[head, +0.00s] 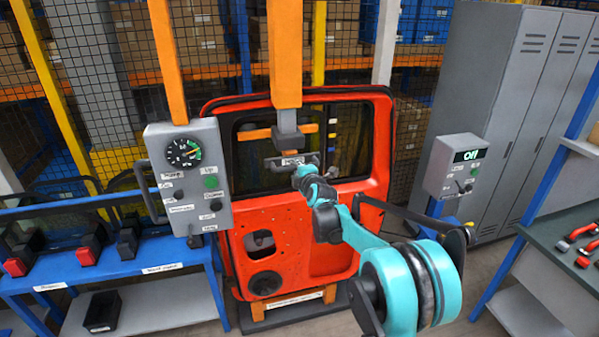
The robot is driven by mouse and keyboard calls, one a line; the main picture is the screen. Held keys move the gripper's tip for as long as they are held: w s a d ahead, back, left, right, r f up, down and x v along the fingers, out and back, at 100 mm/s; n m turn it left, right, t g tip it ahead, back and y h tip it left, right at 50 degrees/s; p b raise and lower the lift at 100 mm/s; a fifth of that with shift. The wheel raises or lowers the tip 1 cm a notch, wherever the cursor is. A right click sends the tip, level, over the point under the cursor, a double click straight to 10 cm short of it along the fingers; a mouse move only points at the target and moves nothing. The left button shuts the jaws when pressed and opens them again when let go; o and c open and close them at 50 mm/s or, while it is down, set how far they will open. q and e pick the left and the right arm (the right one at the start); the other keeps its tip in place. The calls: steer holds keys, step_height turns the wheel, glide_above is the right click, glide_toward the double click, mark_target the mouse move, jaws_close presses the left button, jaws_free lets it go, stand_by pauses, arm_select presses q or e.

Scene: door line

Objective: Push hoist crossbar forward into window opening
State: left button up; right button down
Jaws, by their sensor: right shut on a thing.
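The red door (300,235) stands upright in the middle, with a dark-rimmed window opening (350,140) in its upper half. The orange hoist column (285,55) hangs down in front of it, ending in a grey block. Below the block is the grey hoist crossbar (276,162), seen against the window's lower left part. My right gripper (303,171) is shut on the crossbar near its right side. The fingers are small and partly hidden by the wrist. I cannot tell how deep the crossbar sits relative to the opening. My left gripper is out of view.
A grey control box (188,180) with a gauge hangs left of the door. A second box (452,166) with a green display stands right. A blue bench (140,268) is at left, a tool table (560,240) at right. Lockers (515,100) and mesh fencing stand behind.

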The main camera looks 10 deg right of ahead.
steer(key=shift+r, duration=0.1)
steer(key=c, duration=1.4)
jaws_free()
steer(key=shift+w, duration=0.1)
steer(key=shift+c, duration=0.2)
steer(key=shift+w, duration=0.1)
steer(key=v, duration=1.2)
